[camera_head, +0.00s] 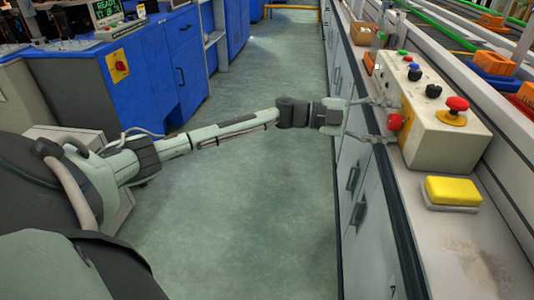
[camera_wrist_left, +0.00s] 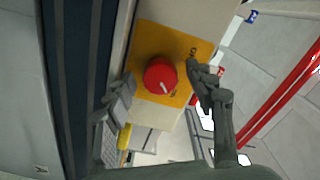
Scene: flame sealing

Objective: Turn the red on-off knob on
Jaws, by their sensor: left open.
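The red on-off knob (camera_head: 395,122) is on the side of a cream control box (camera_head: 428,140) on the right-hand counter. In the left wrist view the round knob (camera_wrist_left: 160,72) sits on a yellow-orange plate (camera_wrist_left: 148,38). A short white mark on it points down and slightly right. "ON" reads at the plate's upper right; another label is partly hidden by the knob. My left gripper (camera_head: 384,122) is open, its fingers on either side of the knob. In the wrist view the gripper (camera_wrist_left: 160,82) shows gaps to the knob. My right gripper is not in view.
The box top carries a red mushroom button (camera_head: 456,105) and several smaller knobs and buttons. A yellow sponge-like block (camera_head: 453,191) lies on the counter (camera_head: 470,245) in front of the box. Blue cabinets (camera_head: 150,85) stand at left, with open floor between.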

